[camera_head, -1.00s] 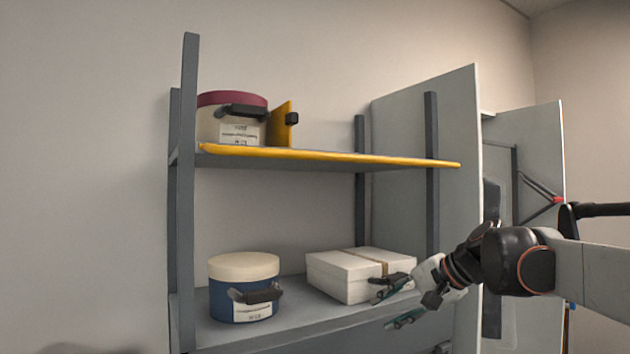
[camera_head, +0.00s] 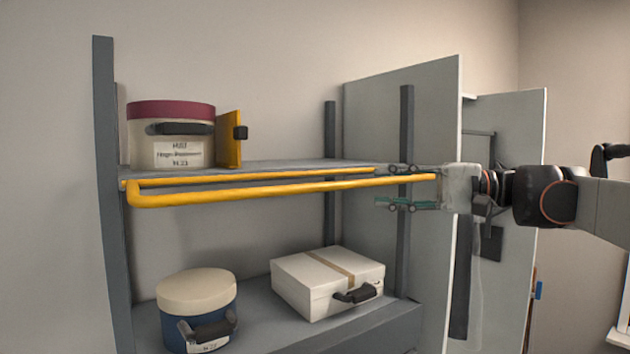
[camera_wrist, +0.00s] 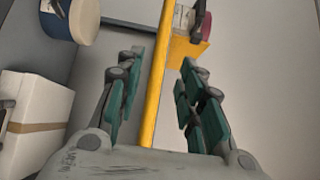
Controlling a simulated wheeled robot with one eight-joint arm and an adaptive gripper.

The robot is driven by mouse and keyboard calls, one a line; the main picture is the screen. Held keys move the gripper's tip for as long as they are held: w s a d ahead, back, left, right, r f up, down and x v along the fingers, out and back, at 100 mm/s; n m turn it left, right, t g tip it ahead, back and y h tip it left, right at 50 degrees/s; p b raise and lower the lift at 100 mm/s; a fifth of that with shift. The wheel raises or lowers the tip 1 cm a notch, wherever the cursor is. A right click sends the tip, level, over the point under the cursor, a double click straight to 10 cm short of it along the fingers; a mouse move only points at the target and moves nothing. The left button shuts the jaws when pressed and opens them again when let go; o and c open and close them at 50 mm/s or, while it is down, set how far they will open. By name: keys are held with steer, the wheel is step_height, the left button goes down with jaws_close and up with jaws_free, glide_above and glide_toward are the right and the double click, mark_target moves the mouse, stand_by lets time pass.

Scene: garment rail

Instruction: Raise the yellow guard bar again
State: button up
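The yellow guard bar (camera_head: 260,191) stretches across the front of the upper shelf, about level with its edge, with a bent corner at its left end. My gripper (camera_head: 385,186) is at the bar's right part, one finger above it and one below. In the wrist view the bar (camera_wrist: 155,95) runs between the two green-padded fingers of my gripper (camera_wrist: 162,62). Gaps show on both sides, so the gripper is open around the bar and not clamped on it.
A round box with a dark red lid (camera_head: 170,130) stands on the upper shelf beside a yellow plate (camera_head: 228,140). Below are a blue round box with a cream lid (camera_head: 195,295) and a white box (camera_head: 315,280). A grey panel (camera_head: 375,140) stands behind at right.

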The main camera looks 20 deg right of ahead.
mark_target(335, 187)
steer(key=p+x, duration=0.2)
steer(key=x, duration=0.9)
steer(key=shift+a, duration=0.1)
jaws_close()
